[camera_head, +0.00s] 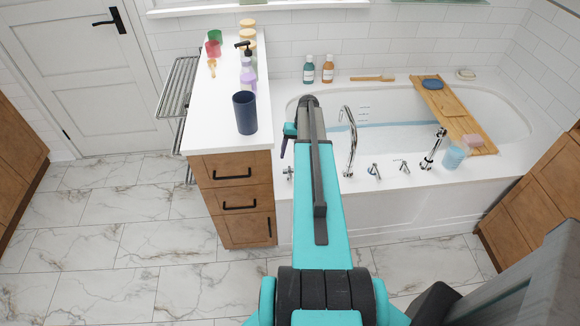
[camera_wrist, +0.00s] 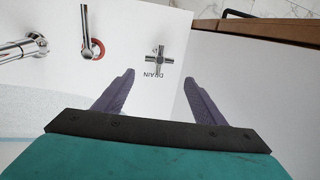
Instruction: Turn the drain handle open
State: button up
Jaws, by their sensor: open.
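The drain handle (camera_wrist: 158,60) is a chrome cross-shaped knob on the white tub deck in the wrist view, with an upside-down DRAIN label just below it. A small chrome fitting, which looks like the same handle (camera_head: 288,173), shows left of my arm in the head view. My gripper (camera_wrist: 159,77) is open and empty, its two purple fingers pointing towards the handle, one to each side. The handle appears between and slightly beyond the fingertips; I cannot tell whether they touch it. In the head view my gripper (camera_head: 285,147) is mostly hidden by my arm.
A lever handle with a red ring (camera_wrist: 92,48) and the chrome spout (camera_wrist: 22,47) stand left of the drain handle. The white-topped cabinet (camera_head: 205,130) stands close by, holding a dark blue cup (camera_head: 245,112). The bathtub (camera_head: 480,160) extends right, with a wooden tray (camera_head: 455,115) across it.

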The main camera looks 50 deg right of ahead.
aim_at(289, 170)
jog(key=shift+w+a+f+p, duration=0.25)
jog(key=shift+f+p, duration=0.2)
jog(key=shift+f, duration=1.1)
jog(key=shift+w+a+f+p, duration=0.2)
jog(key=shift+f+p, duration=0.2)
jog(key=shift+f, duration=1.1)
jog(key=shift+w+a+f+p, duration=0.2)
jog(key=shift+f+p, duration=0.25)
jog(key=shift+f, duration=1.1)
